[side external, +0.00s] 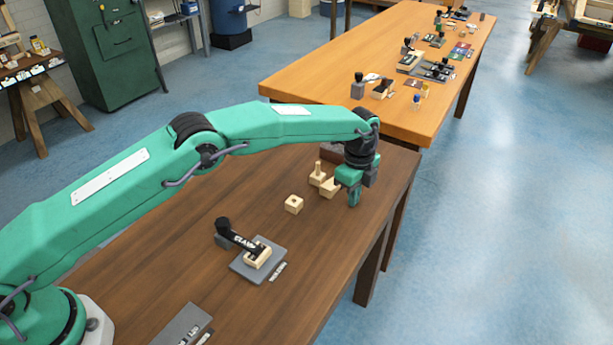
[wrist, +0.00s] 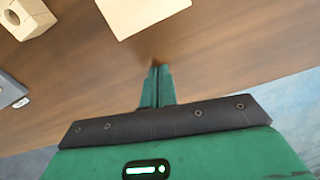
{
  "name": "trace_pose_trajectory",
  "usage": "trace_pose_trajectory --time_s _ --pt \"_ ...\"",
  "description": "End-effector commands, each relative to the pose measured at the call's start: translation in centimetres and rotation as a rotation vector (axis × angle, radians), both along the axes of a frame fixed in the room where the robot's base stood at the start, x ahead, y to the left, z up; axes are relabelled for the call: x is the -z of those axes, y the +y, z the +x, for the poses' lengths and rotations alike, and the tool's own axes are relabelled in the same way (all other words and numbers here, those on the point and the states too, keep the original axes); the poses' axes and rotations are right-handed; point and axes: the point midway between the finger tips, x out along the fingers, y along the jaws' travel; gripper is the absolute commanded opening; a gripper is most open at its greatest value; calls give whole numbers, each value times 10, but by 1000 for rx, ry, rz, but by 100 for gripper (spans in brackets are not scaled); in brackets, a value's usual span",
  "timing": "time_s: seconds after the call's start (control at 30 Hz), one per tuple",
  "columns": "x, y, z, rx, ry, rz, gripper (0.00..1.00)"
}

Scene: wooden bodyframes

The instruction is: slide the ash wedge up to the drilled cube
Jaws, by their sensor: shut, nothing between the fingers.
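The drilled cube (side external: 293,204) is a pale wooden block with a hole, on the dark brown table. It also shows at the upper left of the wrist view (wrist: 32,17). The ash wedge (side external: 328,189) is a pale block to its right and farther back, with bare table between them. In the wrist view the wedge (wrist: 142,14) is cut off by the top edge. My gripper (side external: 353,203) is shut and empty, low on the wedge's right side. In the wrist view its fingertips (wrist: 160,69) are together, with a small gap to the wedge.
A pale pegged block (side external: 317,175) stands close behind the wedge, with a dark brown block (side external: 332,152) beyond it. The table's right edge is close to my gripper.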

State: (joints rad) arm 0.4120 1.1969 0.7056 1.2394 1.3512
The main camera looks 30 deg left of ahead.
Motion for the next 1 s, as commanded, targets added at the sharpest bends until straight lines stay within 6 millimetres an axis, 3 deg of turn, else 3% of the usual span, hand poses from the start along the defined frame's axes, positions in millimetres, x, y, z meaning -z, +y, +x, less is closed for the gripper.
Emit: trace_pose_trajectory --time_s 0.1,0.3,0.77,1.0 --pt "-1 18 4 -4 0 0 0" --pt "-1 35 6 -2 1 0 0" --pt "-1 40 7 0 -1 0 0" --pt "-1 59 12 -2 0 0 0"
